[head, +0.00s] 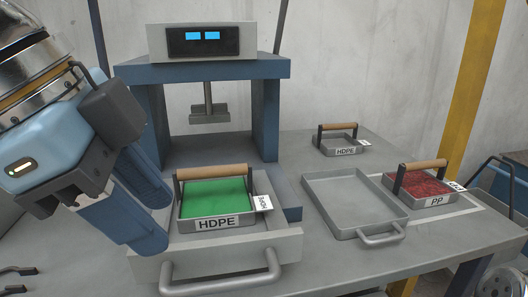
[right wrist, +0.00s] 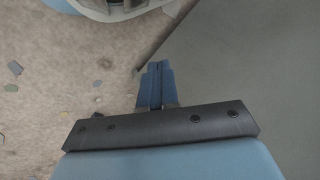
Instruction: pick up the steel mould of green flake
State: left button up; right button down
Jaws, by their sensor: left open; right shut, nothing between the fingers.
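The steel mould of green flake (head: 217,202) is a shallow square tray labelled HDPE, filled with green flake, with a wooden bar handle (head: 212,172) across its top. It sits on the grey drawer-like plate (head: 285,246) at the front of the blue press. A white tag hangs at its right side. My left gripper (head: 150,218) is to the left of the mould, its blue fingers pointing down and apart from the handle. It is open and empty. My right gripper (right wrist: 155,80) shows only in the right wrist view, shut and empty, near a grey surface edge above the speckled floor.
The blue press (head: 270,105) stands behind the mould, with its small ram above. A mould of red flake labelled PP (head: 437,202), an empty steel tray (head: 355,183) and a smaller HDPE mould (head: 345,152) are on the grey table to the right. The plate has a front handle (head: 220,288).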

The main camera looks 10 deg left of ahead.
aim_at(216, 197)
jog(key=k, duration=1)
